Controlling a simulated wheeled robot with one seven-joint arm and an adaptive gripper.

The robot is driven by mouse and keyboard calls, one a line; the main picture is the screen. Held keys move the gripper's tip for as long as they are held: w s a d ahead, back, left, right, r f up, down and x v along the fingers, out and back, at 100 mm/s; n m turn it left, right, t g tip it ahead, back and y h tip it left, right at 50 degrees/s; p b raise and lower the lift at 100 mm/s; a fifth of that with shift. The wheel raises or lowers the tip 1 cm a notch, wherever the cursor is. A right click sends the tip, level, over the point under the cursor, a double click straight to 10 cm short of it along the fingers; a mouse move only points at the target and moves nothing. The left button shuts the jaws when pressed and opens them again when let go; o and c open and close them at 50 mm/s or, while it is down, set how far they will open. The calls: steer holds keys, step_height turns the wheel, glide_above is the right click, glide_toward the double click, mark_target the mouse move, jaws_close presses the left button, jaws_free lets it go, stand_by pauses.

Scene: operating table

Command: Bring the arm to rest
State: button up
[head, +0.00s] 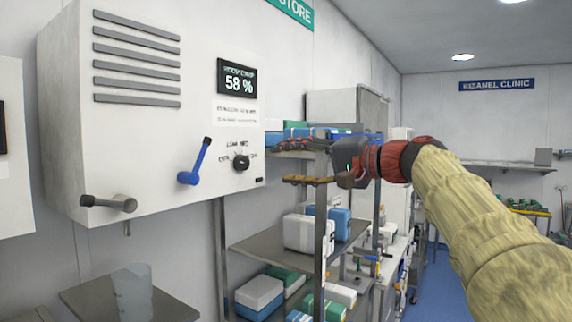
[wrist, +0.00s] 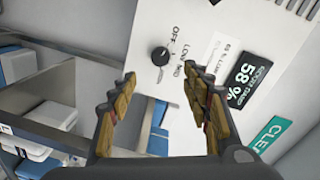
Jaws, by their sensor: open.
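My gripper (head: 303,162) is at the end of my arm, which reaches in from the right in the head view. Its two padded fingers are apart and empty, pointing left toward the white wall unit (head: 75,135). In the wrist view my gripper (wrist: 160,95) shows both fingers spread, with the black knob (wrist: 160,56) of the unit beyond them. The knob also shows in the head view (head: 241,162), left of the fingertips, with a gap in the picture. I cannot tell the exact depth of that gap.
The unit has a blue lever (head: 195,165), a grey lever (head: 108,203) and a display (head: 237,78) reading 58 %. A clear jug (head: 131,293) stands on a grey shelf below. A shelf rack (head: 270,245) with boxes stands under my gripper. Blue floor (head: 428,285) is open behind.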

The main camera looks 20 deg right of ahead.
steer(key=d+f+m+g+h, duration=0.1)
steer(key=d+f+h, duration=0.1)
steer(key=f, duration=0.6)
steer(key=d+f+m+g+h, duration=0.1)
steer(key=d+f+h, duration=0.15)
steer(key=f, duration=0.55)
steer(key=s+a+f+n+g+h, duration=0.1)
steer(key=s+f+g+h, duration=0.3)
steer(key=f, duration=0.6)
steer(key=s+a+f+n+g, duration=0.1)
steer(key=s+a+f+n, duration=0.3)
steer(key=s+f, duration=0.7)
steer(key=s+a+f+n+g+h, duration=0.1)
steer(key=s+a+f+n, duration=0.3)
steer(key=s+f, duration=0.6)
steer(key=s+a, duration=0.2)
steer(key=s, duration=0.3)
steer(key=shift+s+f, duration=0.35)
steer(key=shift+c, duration=0.6)
